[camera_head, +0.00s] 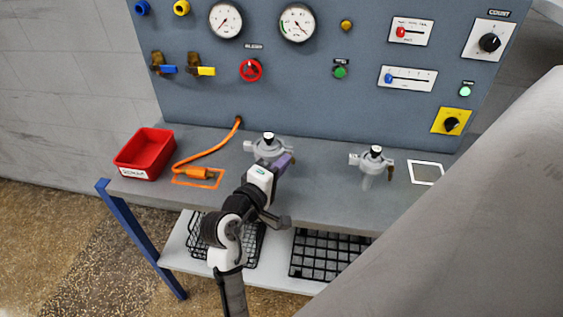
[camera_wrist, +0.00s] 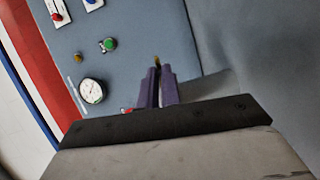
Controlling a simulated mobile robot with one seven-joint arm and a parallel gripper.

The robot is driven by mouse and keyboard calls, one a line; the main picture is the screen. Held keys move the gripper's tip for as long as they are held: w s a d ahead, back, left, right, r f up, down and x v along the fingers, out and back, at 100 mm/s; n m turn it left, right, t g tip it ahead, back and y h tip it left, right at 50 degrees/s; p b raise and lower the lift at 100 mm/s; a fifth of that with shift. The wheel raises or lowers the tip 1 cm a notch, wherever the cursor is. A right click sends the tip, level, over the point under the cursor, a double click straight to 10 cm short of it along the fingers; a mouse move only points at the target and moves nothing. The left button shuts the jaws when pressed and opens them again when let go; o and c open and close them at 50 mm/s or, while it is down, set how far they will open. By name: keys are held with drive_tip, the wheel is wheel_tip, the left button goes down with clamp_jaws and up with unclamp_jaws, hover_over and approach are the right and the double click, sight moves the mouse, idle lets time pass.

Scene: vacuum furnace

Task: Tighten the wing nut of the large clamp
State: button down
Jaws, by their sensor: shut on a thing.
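The left clamp (camera_head: 262,149), a grey fitting with a dark-topped knob, stands on the bench and looks slightly bigger than the right clamp (camera_head: 368,163). My gripper (camera_head: 285,161) reaches the right side of the left clamp. Its purple fingers are close together, shut on the brass wing nut there, which they mostly hide. In the wrist view, my gripper (camera_wrist: 159,70) shows a small brass tip of the wing nut (camera_wrist: 157,60) at the fingertips. The left clamp's body cannot be made out there.
A red bin (camera_head: 145,154) and an orange hose (camera_head: 208,156) lie left on the grey bench (camera_head: 325,200). A blue-grey panel (camera_head: 300,85) with gauges and valves stands behind. A white-outlined square (camera_head: 427,173) is at right. Black wire baskets (camera_head: 325,253) sit below.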

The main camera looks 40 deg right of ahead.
drive_tip(key=shift+r+m+y+p, duration=0.35)
drive_tip(key=shift+m+y+p, duration=0.15)
drive_tip(key=shift+m+p, duration=0.25)
drive_tip(key=shift+f+m, duration=0.2)
drive_tip(key=shift+m, duration=0.45)
drive_tip(key=c, duration=1.6)
unclamp_jaws()
drive_tip(key=shift+s+a, duration=0.1)
drive_tip(key=shift+a, duration=0.05)
drive_tip(key=shift+y, duration=0.3)
drive_tip(key=shift+p+v, duration=2.45)
drive_tip(key=shift+v, duration=4.3)
